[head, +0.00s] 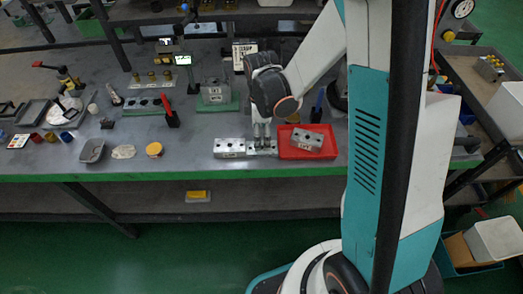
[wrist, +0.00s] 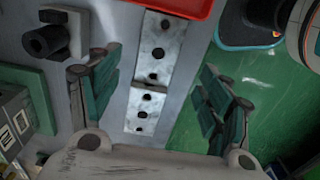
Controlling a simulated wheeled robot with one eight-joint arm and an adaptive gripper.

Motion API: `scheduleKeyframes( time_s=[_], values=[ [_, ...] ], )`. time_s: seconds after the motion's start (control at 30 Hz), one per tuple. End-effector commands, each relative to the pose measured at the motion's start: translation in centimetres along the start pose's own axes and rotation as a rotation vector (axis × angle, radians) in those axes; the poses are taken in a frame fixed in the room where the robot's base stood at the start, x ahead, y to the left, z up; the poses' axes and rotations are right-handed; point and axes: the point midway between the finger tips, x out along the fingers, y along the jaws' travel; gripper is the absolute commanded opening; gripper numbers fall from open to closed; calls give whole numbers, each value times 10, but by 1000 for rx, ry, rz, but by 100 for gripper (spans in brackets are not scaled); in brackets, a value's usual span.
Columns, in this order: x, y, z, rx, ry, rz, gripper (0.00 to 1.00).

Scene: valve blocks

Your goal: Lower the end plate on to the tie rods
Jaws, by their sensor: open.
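My gripper (head: 262,140) points down at the bench, just left of the red tray. In the wrist view its teal finger pads stand wide apart, with the gripper (wrist: 158,75) open and empty. Between and below them lies a row of silver metal pieces with dark holes (wrist: 157,48), split by a seam. In the head view this row shows as a silver block (head: 229,148), its right end partly hidden by my fingers. Another silver block (head: 307,138) sits tilted in the red tray. I cannot tell which piece is the end plate, nor make out the tie rods.
The red tray (head: 287,154) is close on the right; its edge also shows in the wrist view (wrist: 185,6). A grey block on a green base (head: 216,105) stands behind. A red-handled clamp (head: 170,112) stands farther left. The bench's green front edge (head: 200,178) is near.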

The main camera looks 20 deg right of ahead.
Motion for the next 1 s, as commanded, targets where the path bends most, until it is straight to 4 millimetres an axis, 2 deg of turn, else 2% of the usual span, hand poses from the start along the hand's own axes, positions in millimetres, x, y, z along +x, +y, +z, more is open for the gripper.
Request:
scheduleKeyframes(
  time_s=[0.03, 0.33, 0.6, 0.87, 0.9, 1.0],
  values=[
    [8, 0, 0, 0, 0, 0, 72],
    [24, 1, 1, 1, 0, 0, 72],
    [62, 3, 2, 1, 0, 0, 72],
    [66, 3, 2, 1, 0, 0, 72],
    [66, 3, 2, 1, 0, 0, 69],
    [66, 3, 2, 1, 0, 0, 47]
  ],
)
